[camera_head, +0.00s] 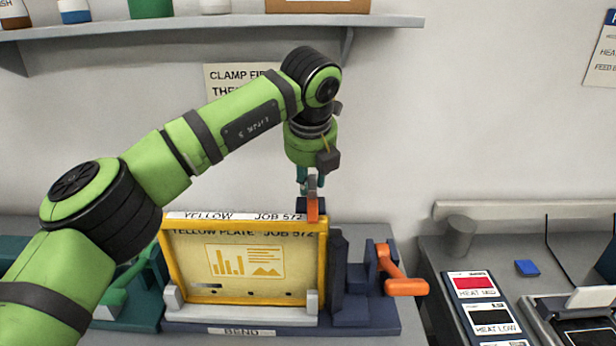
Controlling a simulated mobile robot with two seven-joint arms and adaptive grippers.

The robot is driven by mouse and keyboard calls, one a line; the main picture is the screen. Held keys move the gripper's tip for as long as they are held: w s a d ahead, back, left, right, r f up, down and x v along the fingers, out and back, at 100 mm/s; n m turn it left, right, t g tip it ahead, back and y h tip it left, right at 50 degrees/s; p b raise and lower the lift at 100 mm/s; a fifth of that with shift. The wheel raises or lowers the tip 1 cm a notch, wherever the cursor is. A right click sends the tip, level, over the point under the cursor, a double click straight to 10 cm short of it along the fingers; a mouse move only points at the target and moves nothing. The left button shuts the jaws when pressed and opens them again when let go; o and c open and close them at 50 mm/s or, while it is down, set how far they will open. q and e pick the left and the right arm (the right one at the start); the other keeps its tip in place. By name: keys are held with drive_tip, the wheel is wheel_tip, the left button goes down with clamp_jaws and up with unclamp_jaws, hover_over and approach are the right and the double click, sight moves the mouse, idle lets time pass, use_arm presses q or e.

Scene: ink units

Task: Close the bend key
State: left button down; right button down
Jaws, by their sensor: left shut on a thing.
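The bend station (365,315), a dark blue fixture labelled BEND, stands on the bench. A yellow-framed plate (221,272) marked YELLOW JOB 572 stands upright in it. An orange lever (405,286), seemingly the bend key, is at the station's right side and points right and toward the front. My left gripper (309,200) points down at the frame's top right corner. It is shut there on the yellow frame; an orange piece and a dark piece show at its tips, and the exact contact is small and unclear. My right gripper is not in view.
A green fixture (135,318) stands left of the station, partly behind my left arm. On the right bench are heat label cards (491,318), a blue block (527,268) and a grey cylinder (459,238). A shelf (220,23) with containers hangs above.

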sight(310, 213)
use_arm(q)
drive_tip(key=c, duration=1)
unclamp_jaws()
drive_tip(key=v, duration=1.2)
drive_tip(key=shift+w, duration=0.1)
